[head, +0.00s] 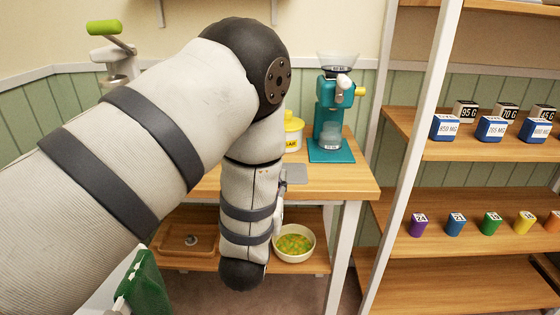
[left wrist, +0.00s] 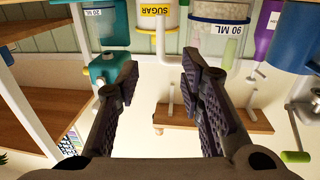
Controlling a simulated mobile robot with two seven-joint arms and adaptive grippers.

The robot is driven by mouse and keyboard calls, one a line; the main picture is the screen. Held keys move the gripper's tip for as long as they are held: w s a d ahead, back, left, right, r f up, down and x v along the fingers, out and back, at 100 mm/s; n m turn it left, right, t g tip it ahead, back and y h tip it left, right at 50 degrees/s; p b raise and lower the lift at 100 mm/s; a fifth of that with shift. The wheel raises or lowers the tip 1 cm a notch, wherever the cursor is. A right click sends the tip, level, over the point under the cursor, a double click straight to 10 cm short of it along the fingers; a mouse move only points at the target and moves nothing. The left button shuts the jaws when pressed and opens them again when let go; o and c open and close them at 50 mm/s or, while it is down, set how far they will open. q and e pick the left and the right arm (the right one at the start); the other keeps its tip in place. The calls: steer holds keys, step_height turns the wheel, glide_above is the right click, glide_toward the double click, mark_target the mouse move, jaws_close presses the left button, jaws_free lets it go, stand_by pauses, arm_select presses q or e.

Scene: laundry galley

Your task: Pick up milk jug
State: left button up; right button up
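I cannot make out a milk jug in either view; my left arm hides much of the counter (head: 350,181) in the head view. My left gripper (left wrist: 158,78) is open in the left wrist view, its two dark fingers apart. No object is clearly held between them; a pale wall and a wooden shelf show behind. In the head view the left gripper is mostly hidden behind the arm. My right gripper is not in view.
A yellow sugar jar (head: 293,132) and a teal grinder (head: 330,115) stand on the counter. Below are a bowl of green and orange pieces (head: 294,243) and a wooden tray (head: 187,239). Shelves on the right hold labelled blocks (head: 444,128) and coloured cups (head: 490,223).

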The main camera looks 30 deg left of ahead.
arm_select(q)
steer(key=b+x, duration=0.1)
steer(key=x, duration=1.1)
steer(key=shift+a, duration=0.15)
jaws_close()
